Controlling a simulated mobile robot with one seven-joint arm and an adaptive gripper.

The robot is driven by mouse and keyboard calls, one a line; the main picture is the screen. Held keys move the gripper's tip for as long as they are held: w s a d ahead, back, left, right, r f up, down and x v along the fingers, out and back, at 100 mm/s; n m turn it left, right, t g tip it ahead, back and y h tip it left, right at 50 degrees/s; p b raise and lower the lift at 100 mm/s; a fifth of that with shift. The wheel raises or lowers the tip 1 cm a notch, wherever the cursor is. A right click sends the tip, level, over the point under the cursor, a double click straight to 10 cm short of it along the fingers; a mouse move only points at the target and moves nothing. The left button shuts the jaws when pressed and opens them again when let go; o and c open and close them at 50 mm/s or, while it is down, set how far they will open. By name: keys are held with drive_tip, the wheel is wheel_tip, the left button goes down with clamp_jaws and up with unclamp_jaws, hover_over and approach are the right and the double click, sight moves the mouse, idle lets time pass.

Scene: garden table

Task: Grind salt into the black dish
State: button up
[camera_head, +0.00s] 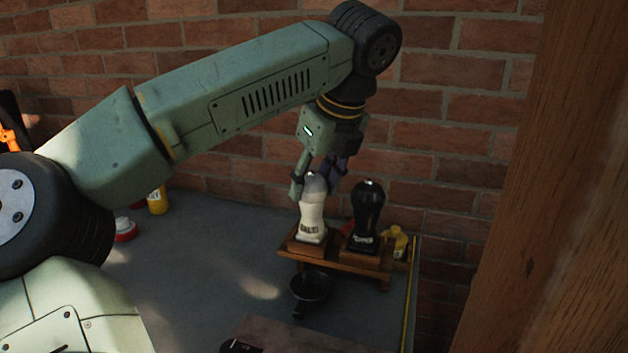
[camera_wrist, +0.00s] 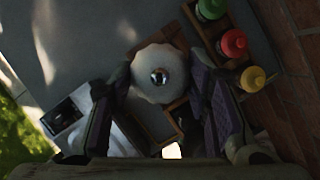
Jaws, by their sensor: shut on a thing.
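The white mill (camera_head: 312,215) stands upright on a small wooden stand (camera_head: 350,262). My gripper (camera_head: 315,190) reaches down from above and is shut on the mill's upper part, one finger on each side. In the wrist view my gripper (camera_wrist: 160,90) has the mill's round pale top (camera_wrist: 158,72) between its fingers. A black mill (camera_head: 366,212) stands beside the white one on the right of the stand. The black dish (camera_head: 311,286) sits on the grey table in front of the stand. I cannot make out the dish clearly in the wrist view.
A yellow bottle (camera_head: 395,242) is behind the stand's right end. Green (camera_wrist: 211,8), red (camera_wrist: 233,43) and yellow (camera_wrist: 252,79) tops show near the stand in the wrist view. A brick wall (camera_head: 450,120) rises behind. The grey table (camera_head: 210,260) is mostly clear to the left.

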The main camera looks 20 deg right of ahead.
drive_tip(key=o, duration=1.2)
